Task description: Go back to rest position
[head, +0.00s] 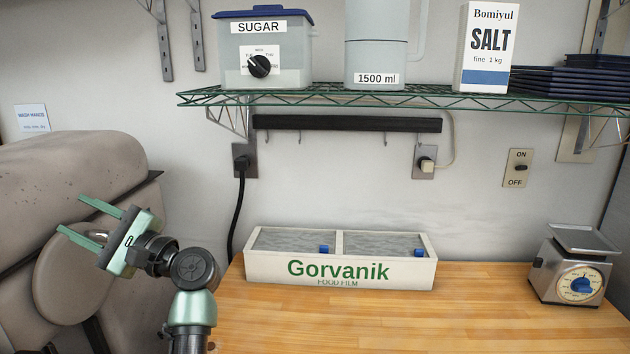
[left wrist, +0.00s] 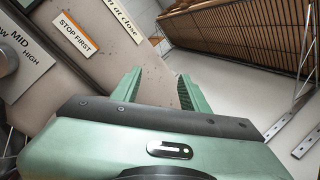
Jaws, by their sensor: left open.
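My left gripper (head: 90,222) is at the left of the head view, raised beside the wooden worktop and in front of a large beige machine (head: 62,165). Its two green fingers are apart and nothing is between them. In the left wrist view the open fingers (left wrist: 157,90) point toward the machine's panel with its labels (left wrist: 78,35). My right gripper shows in neither view.
A Gorvanik food film box (head: 340,272) stands on the wooden worktop (head: 450,325), with a scale (head: 572,268) at the right. Above is a wire shelf (head: 400,99) with a sugar bin (head: 290,75), a measuring jug (head: 376,50) and a salt box (head: 486,50). The worktop's front is clear.

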